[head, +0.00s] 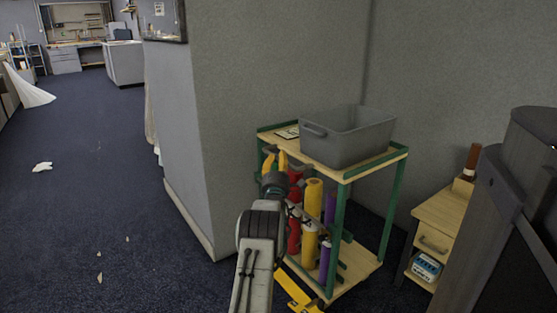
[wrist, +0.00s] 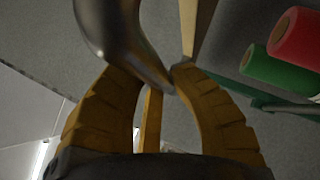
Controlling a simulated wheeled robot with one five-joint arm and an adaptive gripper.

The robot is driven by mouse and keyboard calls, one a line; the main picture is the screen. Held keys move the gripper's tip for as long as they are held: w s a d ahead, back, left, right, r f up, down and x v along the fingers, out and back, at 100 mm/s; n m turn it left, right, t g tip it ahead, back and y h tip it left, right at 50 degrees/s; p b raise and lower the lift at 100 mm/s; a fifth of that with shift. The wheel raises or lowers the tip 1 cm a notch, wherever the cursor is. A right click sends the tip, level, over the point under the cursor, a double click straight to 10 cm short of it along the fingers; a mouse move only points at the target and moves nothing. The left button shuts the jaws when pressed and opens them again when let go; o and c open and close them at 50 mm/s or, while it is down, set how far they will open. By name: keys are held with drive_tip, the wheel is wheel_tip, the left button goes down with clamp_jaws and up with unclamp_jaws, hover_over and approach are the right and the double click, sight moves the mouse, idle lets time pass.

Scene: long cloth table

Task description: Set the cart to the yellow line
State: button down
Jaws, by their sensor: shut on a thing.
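The cart (head: 340,240) has green posts and pale wooden shelves. It stands beside a grey partition, right of centre in the head view. My gripper (head: 275,157) is at the cart's near left side, just below its top shelf. In the wrist view my gripper (wrist: 155,82) has its yellow fingers closed around the end of a smooth grey curved bar, which looks like the cart's handle (wrist: 135,40). The bar's far end is out of view. A yellow piece (head: 297,291) shows low beside the cart; I cannot tell whether it is the yellow line.
A grey bin (head: 346,137) sits on the cart's top; red, yellow and purple rolls (head: 313,198) stand below. A small wooden cabinet (head: 440,222) is close on the right. The partition (head: 228,125) blocks behind. Blue carpet (head: 95,185) is mostly free at left, with white scraps (head: 42,167).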

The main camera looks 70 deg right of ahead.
drive_tip(key=c, duration=1.4)
unclamp_jaws()
drive_tip(key=shift+w+a+r+t, duration=0.1)
drive_tip(key=shift+w+r+t, duration=0.2)
drive_tip(key=shift+r, duration=0.1)
drive_tip(key=o, duration=0.3)
drive_tip(key=shift+s+f, duration=0.1)
drive_tip(key=shift+o, duration=0.4)
drive_tip(key=shift+s+f, duration=0.1)
drive_tip(key=shift+f, duration=0.1)
drive_tip(key=shift+s, duration=0.1)
drive_tip(key=v, duration=1.1)
drive_tip(key=shift+a, duration=0.45)
